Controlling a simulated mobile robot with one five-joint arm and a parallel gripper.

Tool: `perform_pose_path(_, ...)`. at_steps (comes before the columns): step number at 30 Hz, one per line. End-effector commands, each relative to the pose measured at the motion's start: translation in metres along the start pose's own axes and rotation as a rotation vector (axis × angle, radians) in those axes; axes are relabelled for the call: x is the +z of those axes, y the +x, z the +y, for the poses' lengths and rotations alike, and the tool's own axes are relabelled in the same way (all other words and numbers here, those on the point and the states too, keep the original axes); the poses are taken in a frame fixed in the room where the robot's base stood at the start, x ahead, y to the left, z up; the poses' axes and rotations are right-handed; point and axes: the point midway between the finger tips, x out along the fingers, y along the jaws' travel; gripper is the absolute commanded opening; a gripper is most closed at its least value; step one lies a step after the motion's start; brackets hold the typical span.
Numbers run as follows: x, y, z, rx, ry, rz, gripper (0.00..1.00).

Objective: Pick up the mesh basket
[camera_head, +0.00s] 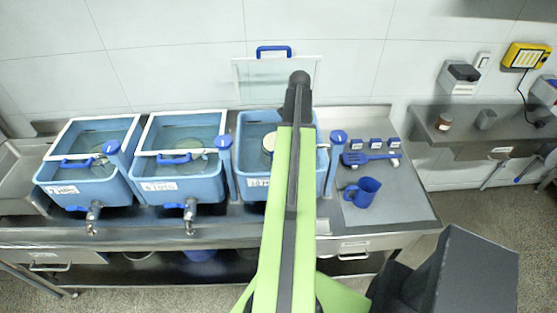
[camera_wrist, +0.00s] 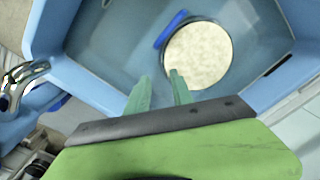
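A round basket (camera_wrist: 198,55) with pale contents and a blue handle sits inside a blue tub (camera_wrist: 95,50) in the wrist view; I take it to be the mesh basket, though no mesh shows clearly. In the head view, part of the basket (camera_head: 268,143) shows in the rightmost blue tub (camera_head: 252,125), beside my arm, which hides the rest. My gripper (camera_wrist: 160,84) points into the tub with its two green fingers apart and nothing between them. The basket lies beyond the fingertips, slightly right. The fingers are hidden in the head view.
Two more lidded blue tubs (camera_head: 66,190) (camera_head: 160,188) stand left on the steel counter, with taps in front. The open tub's lid (camera_head: 276,82) stands upright behind it. A blue jug (camera_head: 362,192) and blue slotted tool (camera_head: 368,157) lie right on a grey mat.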

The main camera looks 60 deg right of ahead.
Motion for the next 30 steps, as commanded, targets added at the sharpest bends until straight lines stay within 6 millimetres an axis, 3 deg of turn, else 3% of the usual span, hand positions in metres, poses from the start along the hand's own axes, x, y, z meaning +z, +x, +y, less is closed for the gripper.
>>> perform_pose_path(1,0.000,0.023,0.000,0.000,-0.001,0.000,0.28)
perform_pose_path(10,0.001,0.083,-0.002,0.000,-0.003,0.000,0.28)
perform_pose_path(20,0.002,0.094,-0.003,0.000,-0.004,0.000,0.28)
perform_pose_path(27,0.003,0.135,-0.006,0.000,-0.004,0.000,0.28)
perform_pose_path(30,0.003,0.143,-0.006,0.000,-0.004,0.000,0.28)
